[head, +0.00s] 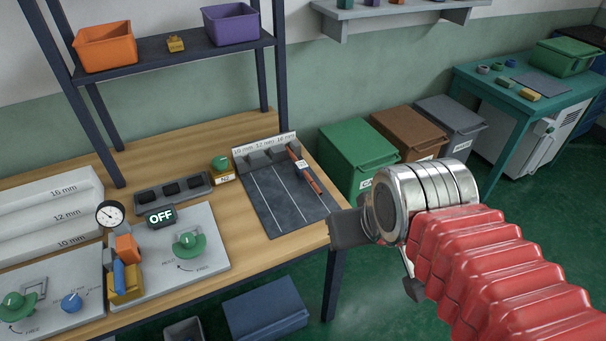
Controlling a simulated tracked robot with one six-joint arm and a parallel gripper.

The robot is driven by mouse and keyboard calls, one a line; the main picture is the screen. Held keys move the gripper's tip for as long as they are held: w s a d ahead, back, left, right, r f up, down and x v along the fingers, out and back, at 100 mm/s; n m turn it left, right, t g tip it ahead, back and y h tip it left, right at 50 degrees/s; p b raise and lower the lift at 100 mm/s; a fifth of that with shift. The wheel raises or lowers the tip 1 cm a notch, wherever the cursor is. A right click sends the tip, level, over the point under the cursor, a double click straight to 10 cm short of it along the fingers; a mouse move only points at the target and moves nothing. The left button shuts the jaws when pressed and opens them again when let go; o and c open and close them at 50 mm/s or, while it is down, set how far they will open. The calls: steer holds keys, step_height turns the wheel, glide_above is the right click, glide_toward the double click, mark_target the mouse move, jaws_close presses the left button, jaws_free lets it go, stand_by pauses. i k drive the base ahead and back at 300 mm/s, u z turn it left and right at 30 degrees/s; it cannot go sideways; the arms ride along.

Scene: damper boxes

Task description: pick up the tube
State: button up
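The tube (305,171) is a thin orange-red rod with dark parts and a small white label near its upper end. No held thing shows.
Left of the mat are a green-knobbed block (221,168), a dark slotted tray (173,192), an "OFF" display (161,216) and a grey panel (200,270). A shelf (165,52) with bins stands behind. Green, brown and grey bins (358,150) stand beyond the bench's right end.

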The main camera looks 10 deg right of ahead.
mark_target(301, 168)
steer(key=u, duration=0.6)
steer(key=i, duration=0.4)
steer(key=u, duration=0.45)
